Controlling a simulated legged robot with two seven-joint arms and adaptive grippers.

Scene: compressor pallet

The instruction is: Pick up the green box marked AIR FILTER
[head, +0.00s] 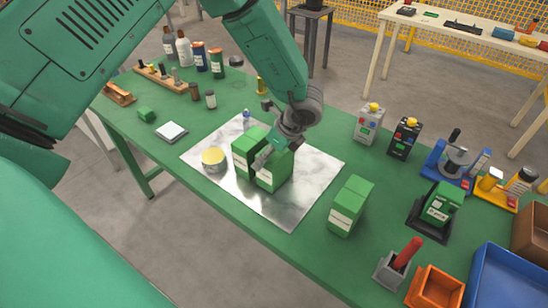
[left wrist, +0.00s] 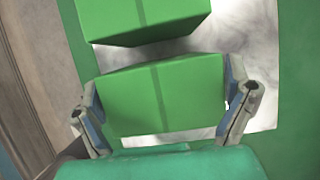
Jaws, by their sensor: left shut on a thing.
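Two green boxes stand close together on the shiny metal sheet (head: 296,207) in the head view. My left gripper (head: 275,151) reaches down from above and is shut on the right green box (head: 273,175). In the left wrist view, my left gripper (left wrist: 164,92) has one finger on each side of this box (left wrist: 160,96). I cannot read the labels, so I cannot tell which is marked AIR FILTER. My right gripper is not in view.
A yellow-topped tin (head: 213,159) and a small bottle (head: 247,120) are close to the boxes. Another green box (head: 350,206) stands right of the sheet. A green box in a black holder (head: 440,204), a blue tray (head: 505,280) and an orange bin (head: 435,288) are farther right.

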